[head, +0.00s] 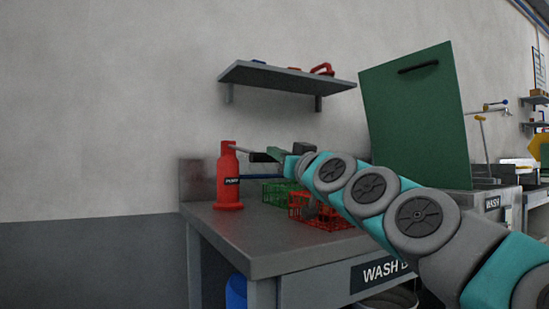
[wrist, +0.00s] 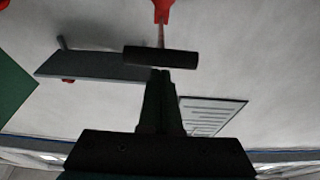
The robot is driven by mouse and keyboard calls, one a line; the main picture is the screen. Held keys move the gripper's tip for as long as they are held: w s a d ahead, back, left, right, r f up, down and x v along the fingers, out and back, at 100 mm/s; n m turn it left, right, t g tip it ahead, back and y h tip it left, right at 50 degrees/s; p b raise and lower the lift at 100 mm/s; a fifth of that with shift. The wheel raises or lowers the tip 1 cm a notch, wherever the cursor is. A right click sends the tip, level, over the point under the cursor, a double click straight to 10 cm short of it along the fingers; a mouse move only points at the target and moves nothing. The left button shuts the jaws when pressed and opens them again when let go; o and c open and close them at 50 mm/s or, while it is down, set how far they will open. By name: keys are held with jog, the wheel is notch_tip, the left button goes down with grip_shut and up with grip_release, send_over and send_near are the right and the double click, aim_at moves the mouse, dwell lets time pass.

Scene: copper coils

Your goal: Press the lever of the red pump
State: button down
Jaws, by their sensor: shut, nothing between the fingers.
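The red pump (head: 229,182) stands upright on the grey bench, with a dark label on its body. Its thin lever (head: 241,150) sticks out from the top to the right and ends in a black crossbar grip. In the wrist view, the pump's red top (wrist: 162,9) is at the upper edge and the black grip (wrist: 160,57) is in the middle. My gripper (head: 270,153) is at the grip end of the lever. It is shut and empty; in the wrist view its fingertips (wrist: 161,74) meet the grip's edge. I cannot tell whether they touch.
The bench (head: 250,238) carries a green crate (head: 274,192) and a red crate (head: 308,208) beneath my arm. A wall shelf (head: 285,77) hangs above. A large green panel (head: 413,115) stands behind my arm. The bench's front left is clear.

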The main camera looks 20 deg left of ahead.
jog(key=s+d+f, duration=0.5)
jog(key=d, duration=0.1)
jog(key=shift+s, duration=0.15)
dwell(0.4)
dwell(0.6)
jog(key=shift+d, duration=0.1)
